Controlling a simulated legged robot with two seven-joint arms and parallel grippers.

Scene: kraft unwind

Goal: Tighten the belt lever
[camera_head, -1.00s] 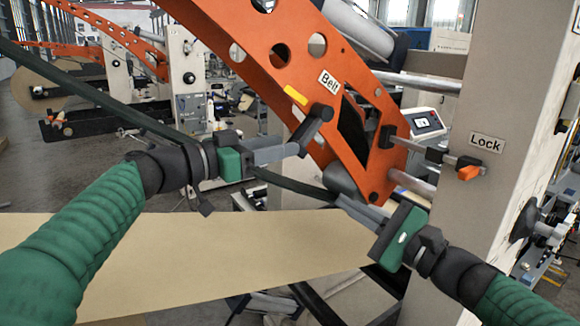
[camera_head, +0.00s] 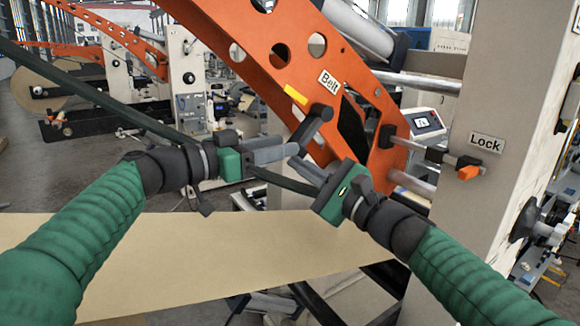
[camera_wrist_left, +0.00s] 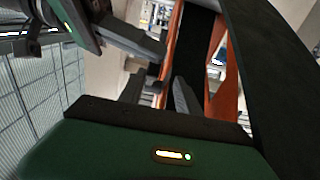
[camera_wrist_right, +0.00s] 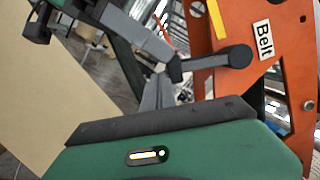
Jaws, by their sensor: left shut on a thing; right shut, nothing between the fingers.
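The belt lever (camera_head: 316,124) is a dark grey handle below the "Belt" label (camera_head: 329,80) on the orange arm (camera_head: 278,60). It hangs down and left from its round pivot, which also shows in the right wrist view (camera_wrist_right: 237,57). My left gripper (camera_head: 293,149) is shut on the lever's lower end; its fingers show there in the right wrist view too. My right gripper (camera_head: 303,166) is shut and empty, its fingertips just below the lever and left fingers. I cannot tell whether they touch. A yellow mark (camera_head: 296,95) sits by the pivot.
A lock lever with an orange tip (camera_head: 468,172) is on the beige post at right, under the "Lock" label (camera_head: 486,142). A brown paper web (camera_head: 210,260) spans below my arms. A small control screen (camera_head: 424,122) is behind the orange arm.

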